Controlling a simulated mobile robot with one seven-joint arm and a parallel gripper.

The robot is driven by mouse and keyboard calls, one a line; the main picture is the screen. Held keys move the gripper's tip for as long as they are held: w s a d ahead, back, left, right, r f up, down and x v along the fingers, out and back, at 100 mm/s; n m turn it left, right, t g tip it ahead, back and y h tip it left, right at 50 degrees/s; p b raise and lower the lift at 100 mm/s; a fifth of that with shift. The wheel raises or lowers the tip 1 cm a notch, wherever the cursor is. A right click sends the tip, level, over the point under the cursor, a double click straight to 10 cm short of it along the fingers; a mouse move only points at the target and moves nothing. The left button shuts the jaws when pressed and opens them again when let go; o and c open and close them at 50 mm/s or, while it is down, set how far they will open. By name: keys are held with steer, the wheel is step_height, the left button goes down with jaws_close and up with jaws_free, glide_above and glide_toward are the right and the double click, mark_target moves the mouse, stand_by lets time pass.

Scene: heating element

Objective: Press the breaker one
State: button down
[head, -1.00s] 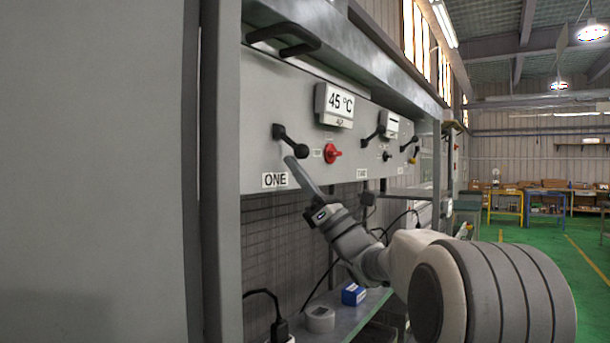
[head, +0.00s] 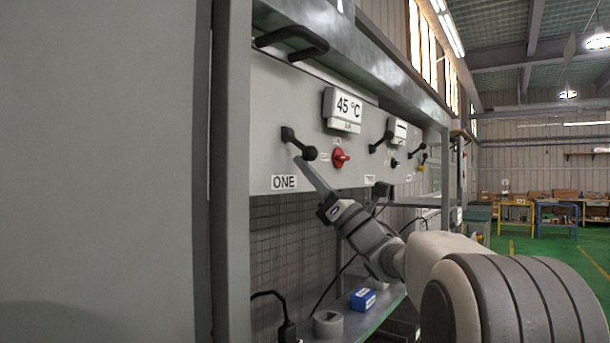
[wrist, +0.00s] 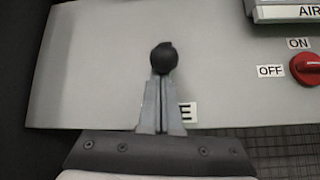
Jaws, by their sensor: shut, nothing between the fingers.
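The breaker one is a black lever with a ball knob (head: 310,153) on the grey panel, above the "ONE" label (head: 284,182). Its arm slopes down to the right from its mount. My gripper (head: 299,160) is shut and empty, its fingertips just below and left of the knob in the head view. In the wrist view the knob (wrist: 164,57) stands right at the tips of my shut fingers (wrist: 160,76). I cannot tell whether they touch. The fingers hide most of the "ONE" label there, leaving only the "E" (wrist: 187,112).
A red switch (head: 341,158) sits right of the lever, below a 45 °C display (head: 343,108). A second black lever (head: 380,143) is farther along. A handle (head: 294,41) juts out above. A blue box (head: 362,299) lies on the lower shelf.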

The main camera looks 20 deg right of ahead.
steer(key=shift+s+d+h+b, duration=0.1)
steer(key=shift+s+h+b, duration=0.25)
steer(key=shift+b, duration=0.55)
steer(key=shift+s+d+r+g+h+b, duration=0.2)
steer(key=shift+r+g+h+b, duration=0.35)
steer(key=shift+b, duration=0.3)
step_height(320, 180, up, 8)
steer(key=s+d+m+g+h+p, duration=0.1)
steer(key=g+h+p, duration=0.4)
steer(key=p, duration=0.9)
steer(key=shift+s+r+g, duration=0.2)
steer(key=shift+s+g, duration=0.1)
steer(key=shift+g, duration=0.65)
steer(key=shift+r+p, duration=0.3)
steer(key=shift+r, duration=0.05)
